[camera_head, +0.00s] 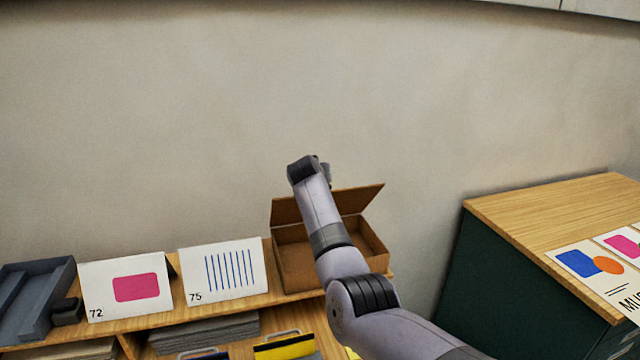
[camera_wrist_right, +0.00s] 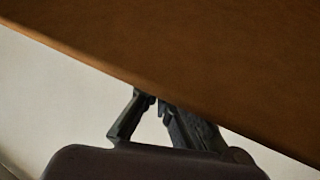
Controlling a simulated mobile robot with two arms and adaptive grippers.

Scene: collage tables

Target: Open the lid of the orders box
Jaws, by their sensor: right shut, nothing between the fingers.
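The orders box is a brown box (camera_head: 290,262) at the right end of the wooden shelf. Its lid (camera_head: 357,199) stands raised and tilted at the back, so the inside shows. My right arm crosses in front of the box and hides part of the box and lid. My right gripper (camera_head: 325,174) is at the lid's upper edge, mostly hidden behind my wrist. In the right wrist view, the shut, empty fingers (camera_wrist_right: 152,100) are close to the edge of a brown panel (camera_wrist_right: 200,50), seemingly the lid. Contact cannot be told. My left gripper is not in view.
Cards numbered 72 (camera_head: 125,288) and 75 (camera_head: 222,270) stand left of the box, with a grey tray (camera_head: 35,295) farther left. A plain wall is close behind. A dark green cabinet with a wooden top (camera_head: 540,215) and printed sheets is at right.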

